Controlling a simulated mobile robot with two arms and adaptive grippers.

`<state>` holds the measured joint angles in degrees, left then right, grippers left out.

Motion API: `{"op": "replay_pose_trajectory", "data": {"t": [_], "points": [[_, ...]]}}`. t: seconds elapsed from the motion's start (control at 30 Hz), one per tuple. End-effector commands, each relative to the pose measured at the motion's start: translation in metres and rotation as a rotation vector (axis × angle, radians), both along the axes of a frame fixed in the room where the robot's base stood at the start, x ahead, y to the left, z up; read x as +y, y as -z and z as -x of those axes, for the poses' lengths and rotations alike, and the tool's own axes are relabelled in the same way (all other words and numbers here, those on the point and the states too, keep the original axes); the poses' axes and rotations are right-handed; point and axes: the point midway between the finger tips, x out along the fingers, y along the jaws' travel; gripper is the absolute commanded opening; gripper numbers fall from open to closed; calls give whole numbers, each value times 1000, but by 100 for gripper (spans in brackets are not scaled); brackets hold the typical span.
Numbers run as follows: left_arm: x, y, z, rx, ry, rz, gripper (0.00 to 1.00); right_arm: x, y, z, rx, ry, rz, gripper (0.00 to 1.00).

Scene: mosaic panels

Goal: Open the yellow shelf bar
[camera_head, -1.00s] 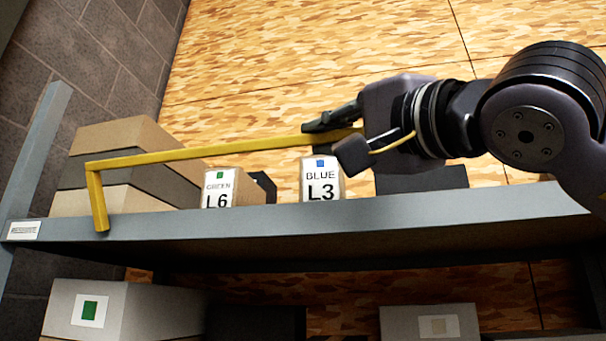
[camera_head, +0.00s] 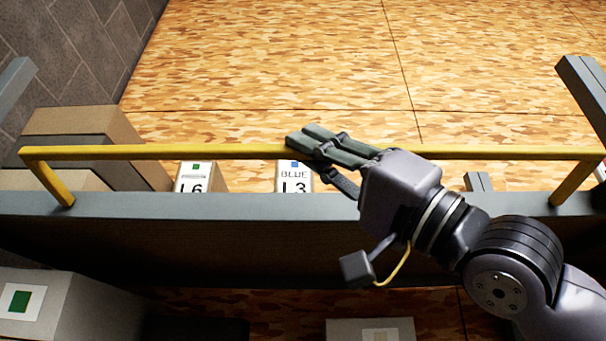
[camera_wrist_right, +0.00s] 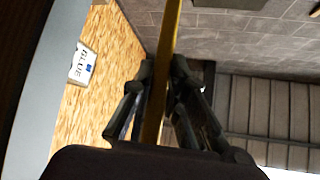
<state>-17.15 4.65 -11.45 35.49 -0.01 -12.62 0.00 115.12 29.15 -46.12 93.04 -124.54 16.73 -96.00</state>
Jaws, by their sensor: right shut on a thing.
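The yellow shelf bar (camera_head: 200,152) runs across the front of the grey shelf (camera_head: 250,205) in the head view, standing above the shelf edge on a short angled leg at each end. My right gripper (camera_head: 305,143) is shut on the bar near its middle. In the right wrist view the bar (camera_wrist_right: 167,45) passes between the two fingers of the right gripper (camera_wrist_right: 160,85). My left gripper is not in view.
Behind the bar stand the L6 box (camera_head: 194,177), the BLUE L3 box (camera_head: 293,177) and stacked brown boxes (camera_head: 80,122) at the left. A box with a green mark (camera_head: 45,305) sits below the shelf. Grey uprights (camera_head: 585,85) flank the shelf.

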Motion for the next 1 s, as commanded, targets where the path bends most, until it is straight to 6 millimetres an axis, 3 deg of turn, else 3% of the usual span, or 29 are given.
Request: {"op": "replay_pose_trajectory", "data": {"t": [0.2,0.83,0.87,1.0], "points": [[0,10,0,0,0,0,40,2,13,-1,9,-1,6,0],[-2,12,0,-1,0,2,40,2,16,-2,12,1,7,0],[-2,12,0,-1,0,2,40,2,16,-2,12,1,7,17],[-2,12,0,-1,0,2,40,2,15,-1,11,0,6,26]]}}
